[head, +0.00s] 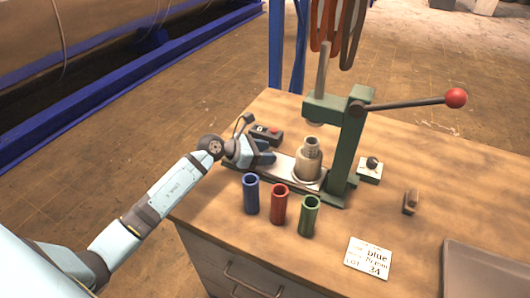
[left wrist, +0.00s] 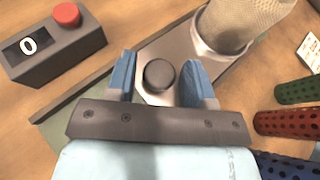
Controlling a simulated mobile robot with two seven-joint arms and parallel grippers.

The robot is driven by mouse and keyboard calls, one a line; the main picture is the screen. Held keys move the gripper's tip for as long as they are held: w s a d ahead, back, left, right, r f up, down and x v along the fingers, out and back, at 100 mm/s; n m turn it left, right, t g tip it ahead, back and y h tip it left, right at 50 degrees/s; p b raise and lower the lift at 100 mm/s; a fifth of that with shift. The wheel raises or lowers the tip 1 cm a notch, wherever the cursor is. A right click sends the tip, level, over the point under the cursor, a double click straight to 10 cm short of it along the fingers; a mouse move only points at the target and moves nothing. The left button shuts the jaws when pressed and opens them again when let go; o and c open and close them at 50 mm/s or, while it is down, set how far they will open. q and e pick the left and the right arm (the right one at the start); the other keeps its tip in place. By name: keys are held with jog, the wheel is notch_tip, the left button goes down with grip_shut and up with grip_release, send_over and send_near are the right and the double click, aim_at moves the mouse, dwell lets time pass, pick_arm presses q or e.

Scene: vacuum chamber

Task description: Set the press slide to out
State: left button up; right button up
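The green press (head: 345,150) stands on the wooden table, with its red-balled lever (head: 410,104) pointing right. Its pale metal slide (head: 284,164) runs left from the base and carries a metal holder (head: 308,160). In the left wrist view the slide (left wrist: 165,47) ends in a dark round knob (left wrist: 159,76), with the holder (left wrist: 235,22) farther along it. My left gripper (head: 268,152) is at the slide's left end. Its blue fingers (left wrist: 160,80) stand open on both sides of the knob, with a visible gap each side. My right gripper is not seen.
A counter box with a red button (head: 268,134) sits just behind the gripper. Blue (head: 251,194), red (head: 279,204) and green (head: 309,215) tubes stand in front of the slide. A label card (head: 369,258) and a grey tray (head: 485,275) lie to the right.

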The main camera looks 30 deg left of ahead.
pick_arm(q)
grip_shut()
jog(key=shift+a+f, duration=0.1)
jog(key=shift+a, duration=0.25)
jog(key=a+b, duration=0.1)
jog(key=a, duration=0.2)
jog(key=a+b, duration=0.2)
jog(key=a, duration=0.1)
jog(key=a+b, duration=0.2)
jog(key=a, duration=0.2)
jog(key=shift+s+f, duration=0.1)
jog(key=shift+s, duration=0.2)
jog(key=shift+a, duration=0.25)
jog(key=shift+a+r, duration=0.1)
jog(key=shift+r, duration=0.1)
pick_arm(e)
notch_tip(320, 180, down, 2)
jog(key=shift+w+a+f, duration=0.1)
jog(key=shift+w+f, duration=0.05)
pick_arm(q)
grip_release()
jog(key=shift+o, duration=1.3)
jog(key=shift+a, duration=0.15)
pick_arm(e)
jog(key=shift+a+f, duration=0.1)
